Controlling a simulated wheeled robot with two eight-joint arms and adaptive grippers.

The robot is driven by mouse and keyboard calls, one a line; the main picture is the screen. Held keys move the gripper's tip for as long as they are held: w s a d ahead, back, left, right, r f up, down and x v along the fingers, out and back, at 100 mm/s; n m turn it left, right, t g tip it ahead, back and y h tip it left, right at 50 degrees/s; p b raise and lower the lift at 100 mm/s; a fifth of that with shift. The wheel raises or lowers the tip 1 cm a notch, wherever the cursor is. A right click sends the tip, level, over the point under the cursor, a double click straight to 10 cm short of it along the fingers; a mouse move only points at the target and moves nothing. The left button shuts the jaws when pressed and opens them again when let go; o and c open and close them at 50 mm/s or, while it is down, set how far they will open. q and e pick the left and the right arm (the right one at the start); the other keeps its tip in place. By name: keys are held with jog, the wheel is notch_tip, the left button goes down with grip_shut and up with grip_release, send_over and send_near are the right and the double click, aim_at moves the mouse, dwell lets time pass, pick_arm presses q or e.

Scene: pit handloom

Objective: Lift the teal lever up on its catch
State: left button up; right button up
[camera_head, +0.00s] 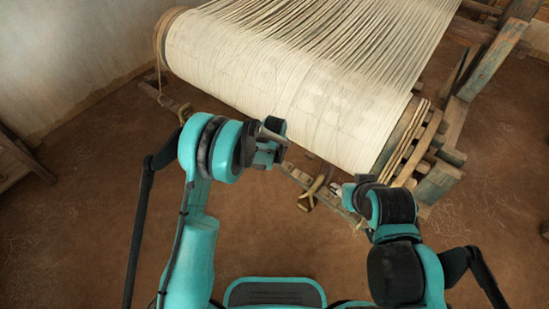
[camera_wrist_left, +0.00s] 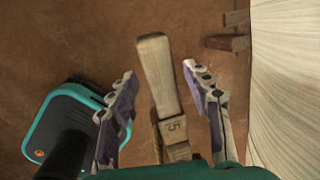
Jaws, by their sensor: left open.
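I see no teal lever; the lever in the left wrist view is bare wood. This wooden lever (camera_wrist_left: 158,72) has a flat handle rising from a wooden block (camera_wrist_left: 172,128) with a dark mark. My left gripper (camera_wrist_left: 158,78) is open, its fingers on either side of the handle with gaps showing. In the head view my left gripper (camera_head: 272,143) is at the front of the loom. A wooden piece (camera_head: 314,188) shows right of it; I cannot tell if it is the same lever. My right gripper (camera_head: 342,190) is close to that piece, its jaws too small to judge.
The large cloth roll (camera_head: 285,90) lies just beyond both grippers, also filling the right edge of the left wrist view (camera_wrist_left: 288,70). A wooden frame (camera_head: 440,180) stands at the right. A low wooden rail (camera_head: 300,177) runs before the roll. Brown floor (camera_head: 90,190) is clear at left.

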pick_arm(q)
jog(key=v, duration=1.1)
jog(key=shift+r, duration=0.15)
jog(key=s+a+r+n+t, duration=0.2)
jog(key=s+a+r+n, duration=0.85)
jog(key=r, duration=0.25)
jog(key=s+a+r+n+t, duration=0.1)
jog(key=s+a+n, duration=0.2)
jog(key=s+n, duration=0.4)
jog(key=s+a+n+t, duration=0.1)
jog(key=s+a+n, duration=0.2)
jog(key=s+n, duration=0.4)
jog(key=shift+s+a+r+n, duration=0.25)
jog(key=shift+r+n, duration=0.15)
jog(key=shift+n, duration=0.05)
dwell(0.5)
